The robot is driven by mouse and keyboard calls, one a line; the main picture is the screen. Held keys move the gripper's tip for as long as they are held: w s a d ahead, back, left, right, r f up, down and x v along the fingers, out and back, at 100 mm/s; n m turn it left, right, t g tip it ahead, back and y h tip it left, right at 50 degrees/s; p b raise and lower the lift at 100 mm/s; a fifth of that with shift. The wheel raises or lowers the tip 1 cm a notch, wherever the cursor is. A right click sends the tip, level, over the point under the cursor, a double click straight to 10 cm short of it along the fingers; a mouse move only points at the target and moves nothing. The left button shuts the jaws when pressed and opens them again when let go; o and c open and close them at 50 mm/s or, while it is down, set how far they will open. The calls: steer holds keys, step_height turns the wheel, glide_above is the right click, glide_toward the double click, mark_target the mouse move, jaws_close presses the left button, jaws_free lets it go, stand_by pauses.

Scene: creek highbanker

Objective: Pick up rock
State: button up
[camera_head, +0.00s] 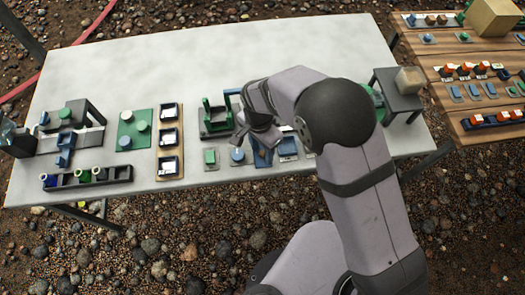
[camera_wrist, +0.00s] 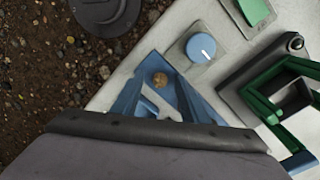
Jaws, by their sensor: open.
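A small brown, roundish rock (camera_wrist: 160,79) lies on a blue tray (camera_wrist: 176,84) in the wrist view. In the head view the blue tray (camera_head: 262,158) sits near the table's front edge, just below my gripper (camera_head: 255,140). My gripper is open and looks empty, hanging over the tray's area. In the wrist view the dark gripper body covers the lower part and hides the near end of the tray. I cannot tell the exact height of the fingers above the rock.
A blue dial (camera_wrist: 201,48) on a light plate stands beside the tray. A green-handled dark fixture (camera_wrist: 278,92) is close by. The pale table (camera_head: 220,60) is clear toward the back. A wooden table (camera_head: 450,100) with several small parts stands at right.

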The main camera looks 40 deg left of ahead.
mark_target(262, 152)
jaws_close()
stand_by(0.3)
step_height(262, 152, up, 10)
steer(key=b, duration=0.1)
steer(key=shift+b, duration=0.3)
stand_by(0.4)
